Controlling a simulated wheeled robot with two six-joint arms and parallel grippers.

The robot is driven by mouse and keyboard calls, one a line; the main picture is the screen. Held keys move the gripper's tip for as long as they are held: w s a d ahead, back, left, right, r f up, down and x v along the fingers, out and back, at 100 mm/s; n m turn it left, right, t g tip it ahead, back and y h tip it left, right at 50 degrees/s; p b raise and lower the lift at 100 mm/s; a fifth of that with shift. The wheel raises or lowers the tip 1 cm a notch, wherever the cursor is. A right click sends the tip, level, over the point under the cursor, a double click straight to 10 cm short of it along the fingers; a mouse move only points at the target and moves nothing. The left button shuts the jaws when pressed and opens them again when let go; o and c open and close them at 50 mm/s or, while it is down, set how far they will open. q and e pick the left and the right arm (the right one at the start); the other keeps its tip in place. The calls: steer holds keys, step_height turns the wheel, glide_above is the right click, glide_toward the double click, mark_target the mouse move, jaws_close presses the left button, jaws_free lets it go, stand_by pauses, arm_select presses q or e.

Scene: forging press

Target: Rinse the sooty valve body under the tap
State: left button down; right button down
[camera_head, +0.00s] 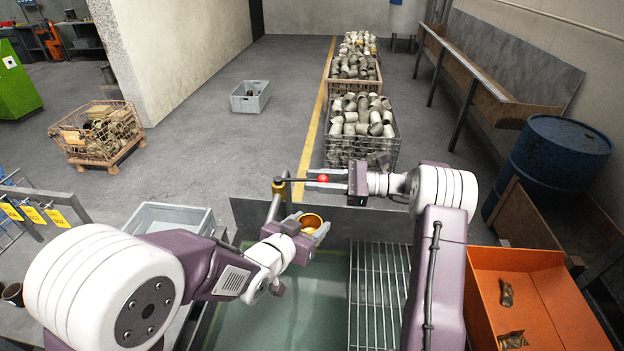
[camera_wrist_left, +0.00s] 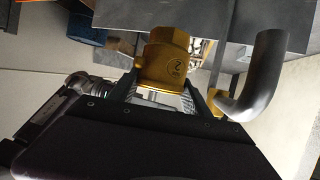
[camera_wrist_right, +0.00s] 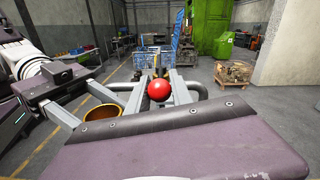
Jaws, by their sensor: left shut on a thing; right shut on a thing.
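The valve body (camera_head: 312,222) is brass-yellow in the head view, with an open round mouth facing up. My left gripper (camera_head: 306,241) is shut on it and holds it above the sink (camera_head: 262,318). My right gripper (camera_head: 335,181) is shut on the red knob (camera_head: 323,178) of the tap lever. The knob also shows between its fingers (camera_wrist_right: 159,90). I cannot make out a water stream.
A wire rack (camera_head: 378,290) lies right of the sink's open water. An orange tray (camera_head: 545,300) with small brass pieces stands farther right. A grey crate (camera_head: 170,217) is at the left. A blue barrel (camera_head: 558,155) and crates of fittings (camera_head: 361,150) stand beyond.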

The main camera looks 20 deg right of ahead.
arm_select(q)
steer(key=shift+a+r, duration=0.15)
arm_select(e)
steer(key=shift+r, duration=0.15)
steer(key=c, duration=1.1)
jaws_free()
steer(key=shift+c, duration=0.2)
arm_select(q)
steer(key=shift+w, duration=0.1)
arm_select(e)
steer(key=shift+w, duration=0.1)
arm_select(q)
steer(key=shift+f, duration=0.2)
arm_select(e)
steer(key=shift+d+f, duration=0.2)
steer(key=shift+d, duration=0.05)
arm_select(q)
step_height(320, 180, down, 3)
steer(key=b, duration=0.3)
steer(key=shift+r, duration=0.1)
arm_select(e)
steer(key=v, duration=1.1)
steer(key=shift+d, duration=0.35)
